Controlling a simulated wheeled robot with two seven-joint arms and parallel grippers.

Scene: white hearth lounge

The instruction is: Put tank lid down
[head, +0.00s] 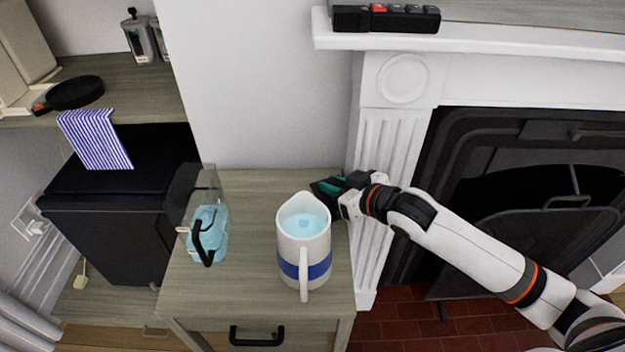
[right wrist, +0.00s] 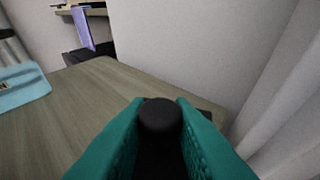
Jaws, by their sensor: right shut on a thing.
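My right gripper (head: 326,188) is at the back right of the wooden cabinet top, behind the pitcher. Its teal fingers are shut on the round black knob of the tank lid (right wrist: 160,116) in the right wrist view. The dark lid plate shows partly behind the fingers, low over the wood; I cannot tell if it touches. The light-blue see-through tank (head: 220,222) with a black handle stands at the left of the cabinet top, and part of it shows in the right wrist view (right wrist: 22,88). My left gripper is not in view.
A white pitcher (head: 291,245) with a blue band and water inside stands at the front right of the cabinet top (head: 250,190). The wall is behind, and the white fireplace surround (head: 385,130) is close on the right. Bare wood lies between tank and pitcher.

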